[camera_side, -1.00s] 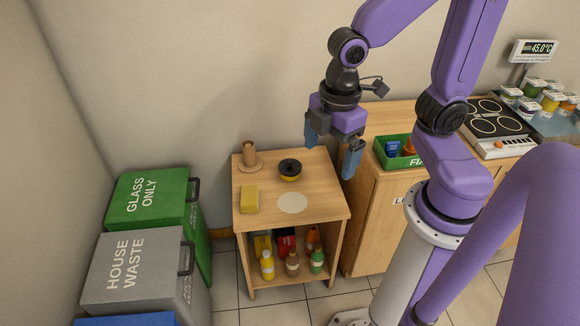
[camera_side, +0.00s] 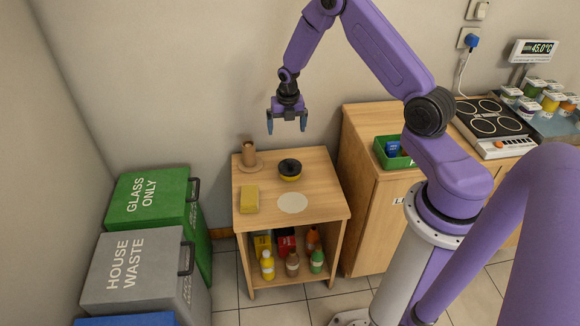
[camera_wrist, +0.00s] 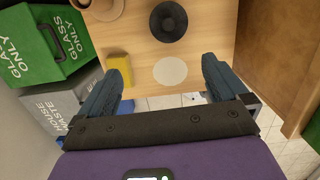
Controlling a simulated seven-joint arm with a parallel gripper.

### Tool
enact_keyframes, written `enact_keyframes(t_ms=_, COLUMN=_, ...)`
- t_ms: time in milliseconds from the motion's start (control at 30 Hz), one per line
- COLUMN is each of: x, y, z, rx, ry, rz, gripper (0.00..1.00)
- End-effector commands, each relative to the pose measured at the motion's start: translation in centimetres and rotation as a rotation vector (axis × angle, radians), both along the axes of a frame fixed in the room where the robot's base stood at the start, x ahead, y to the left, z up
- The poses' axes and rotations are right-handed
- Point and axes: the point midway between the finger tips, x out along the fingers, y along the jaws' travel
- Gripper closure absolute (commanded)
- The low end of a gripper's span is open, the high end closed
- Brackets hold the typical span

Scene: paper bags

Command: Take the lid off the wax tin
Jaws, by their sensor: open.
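The wax tin (camera_side: 290,177) is a small round tin with a yellow body, standing on the wooden cabinet top. Its black lid (camera_side: 290,166) is on it and has a raised knob in the middle. In the wrist view the lid (camera_wrist: 168,21) is a dark disc at the top, beyond my fingertips, and hides the body. My gripper (camera_side: 287,126) is open and empty, held in the air above the tin, fingers pointing down. In the wrist view its two blue fingers (camera_wrist: 160,78) are wide apart with nothing between them touching.
A yellow sponge-like block (camera_side: 249,199), a pale round mat (camera_side: 292,203) and a brown cylinder on a round base (camera_side: 249,155) share the cabinet top (camera_side: 325,203). A taller cabinet (camera_side: 365,190) stands to the right. Lidded bins (camera_side: 150,200) stand left.

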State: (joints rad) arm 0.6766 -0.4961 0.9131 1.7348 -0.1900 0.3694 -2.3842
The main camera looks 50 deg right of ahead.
Motion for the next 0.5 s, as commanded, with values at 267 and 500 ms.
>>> enact_keyframes(t_ms=267, x=0.0, y=-2.5, z=-2.7, rx=-0.013, ry=0.009, rz=0.066, gripper=0.0)
enact_keyframes(t_ms=500, x=0.4, y=-2.8, z=-6.4, rx=-0.013, ry=0.01, rz=0.064, gripper=0.0)
